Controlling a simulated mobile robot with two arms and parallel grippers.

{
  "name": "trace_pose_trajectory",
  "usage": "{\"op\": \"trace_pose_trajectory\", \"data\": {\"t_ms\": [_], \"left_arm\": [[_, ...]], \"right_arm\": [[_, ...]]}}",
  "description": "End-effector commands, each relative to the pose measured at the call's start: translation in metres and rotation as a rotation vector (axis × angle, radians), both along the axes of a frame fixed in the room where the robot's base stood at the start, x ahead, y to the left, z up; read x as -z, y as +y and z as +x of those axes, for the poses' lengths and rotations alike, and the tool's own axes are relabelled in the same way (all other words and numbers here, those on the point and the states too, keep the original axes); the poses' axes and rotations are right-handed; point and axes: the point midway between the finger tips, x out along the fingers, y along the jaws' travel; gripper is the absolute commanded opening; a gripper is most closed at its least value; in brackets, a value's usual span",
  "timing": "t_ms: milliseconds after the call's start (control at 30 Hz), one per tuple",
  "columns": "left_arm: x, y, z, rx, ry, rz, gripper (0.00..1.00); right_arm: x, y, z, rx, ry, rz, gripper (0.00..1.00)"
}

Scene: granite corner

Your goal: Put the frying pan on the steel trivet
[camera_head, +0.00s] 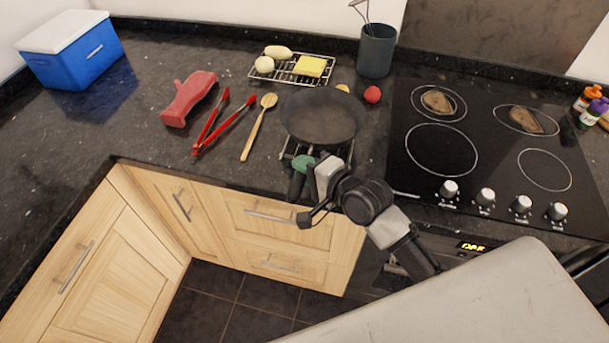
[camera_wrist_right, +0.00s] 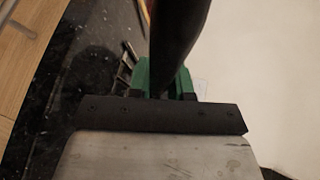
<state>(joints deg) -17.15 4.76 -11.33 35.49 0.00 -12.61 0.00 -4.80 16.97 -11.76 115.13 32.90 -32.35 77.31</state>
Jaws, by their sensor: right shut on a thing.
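The dark frying pan (camera_head: 322,117) is over the counter near its front edge, left of the hob. Its black handle (camera_wrist_right: 179,35) points toward me. My right gripper (camera_head: 304,164), with green fingers, is shut on this handle; the green fingers (camera_wrist_right: 163,77) also show around it in the right wrist view. Wire parts of a steel trivet (camera_head: 288,153) show from under the pan's near side, and the pan hides the rest. I cannot tell whether the pan touches the trivet. My left gripper is not in view.
Left of the pan lie a wooden spoon (camera_head: 259,128), red tongs (camera_head: 224,121) and a red mitt (camera_head: 188,99). Behind it are a wire rack (camera_head: 285,77) with food, a red fruit (camera_head: 372,94) and a grey utensil pot (camera_head: 376,52). The hob (camera_head: 490,150) is right.

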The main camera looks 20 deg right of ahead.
Motion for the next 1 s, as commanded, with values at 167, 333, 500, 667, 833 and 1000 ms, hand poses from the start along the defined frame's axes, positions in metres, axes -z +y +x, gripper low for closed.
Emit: {"op": "trace_pose_trajectory", "data": {"t_ms": [167,333,500,667,833,1000], "left_arm": [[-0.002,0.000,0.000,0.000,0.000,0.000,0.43],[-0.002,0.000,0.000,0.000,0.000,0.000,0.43],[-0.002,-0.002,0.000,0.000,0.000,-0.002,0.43],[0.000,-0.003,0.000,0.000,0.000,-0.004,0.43],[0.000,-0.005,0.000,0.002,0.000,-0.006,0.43],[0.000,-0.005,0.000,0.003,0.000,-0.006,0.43]], "right_arm": [[0.025,-0.001,0.000,-0.001,-0.002,-0.006,0.00],[0.033,-0.001,0.000,0.001,-0.007,-0.003,0.00],[0.033,-0.001,0.000,0.001,-0.007,-0.003,0.00],[0.037,-0.001,0.000,0.000,-0.005,-0.002,0.00],[0.039,-0.001,-0.001,0.000,0.004,0.000,0.45],[0.038,-0.001,-0.001,0.000,0.004,0.000,0.45]]}}
